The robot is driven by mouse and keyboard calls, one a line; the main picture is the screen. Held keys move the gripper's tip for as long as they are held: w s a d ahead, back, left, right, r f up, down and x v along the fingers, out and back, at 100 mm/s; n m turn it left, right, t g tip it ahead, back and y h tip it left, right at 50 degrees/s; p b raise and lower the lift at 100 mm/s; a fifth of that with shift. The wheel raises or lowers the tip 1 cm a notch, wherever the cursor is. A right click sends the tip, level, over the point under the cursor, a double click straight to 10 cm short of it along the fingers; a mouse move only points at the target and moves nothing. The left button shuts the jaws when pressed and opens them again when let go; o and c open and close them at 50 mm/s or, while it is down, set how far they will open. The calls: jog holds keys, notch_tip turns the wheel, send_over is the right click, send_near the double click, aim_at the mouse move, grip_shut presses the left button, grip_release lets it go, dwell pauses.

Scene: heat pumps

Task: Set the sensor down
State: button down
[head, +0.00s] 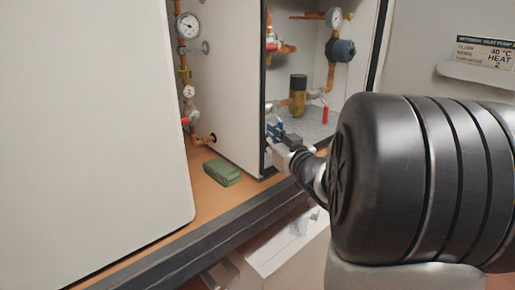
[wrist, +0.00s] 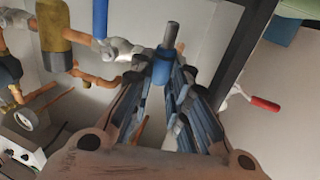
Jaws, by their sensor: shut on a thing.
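The sensor is a small blue cylinder with a grey tip (wrist: 163,66). In the wrist view it sits between the fingertips of my gripper (wrist: 160,85), which is shut on it. In the head view my gripper (head: 290,141) reaches to the front edge of the open cabinet bay. A small blue part at its tip, apparently the sensor (head: 274,130), is partly hidden by the fingers. I cannot tell whether the sensor touches anything besides the fingers.
A green box (head: 221,172) lies on the orange-brown shelf (head: 207,196), which has bare room around it. A white partition (head: 228,80) stands left of the bay. Inside are a brass cylinder (head: 298,96), copper pipes and a red handle (head: 325,115). My black arm link covers the right.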

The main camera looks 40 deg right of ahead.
jog(key=f, duration=0.2)
jog(key=f+b, duration=0.1)
jog(key=shift+w+f, duration=0.15)
jog(key=shift+w, duration=0.1)
jog(key=shift+f, duration=0.25)
jog(key=c, duration=1.8)
grip_release()
jog(key=shift+r, duration=0.1)
jog(key=shift+r, duration=0.1)
jog(key=shift+s+r, duration=0.15)
jog(key=shift+s, duration=0.1)
jog(key=s, duration=0.3)
jog(key=s+a+p, duration=0.1)
jog(key=s, duration=0.3)
jog(key=s+a, duration=0.1)
jog(key=s, duration=0.3)
jog(key=shift+s+a+p, duration=0.1)
jog(key=shift+s+p, duration=0.1)
jog(key=shift+p, duration=0.15)
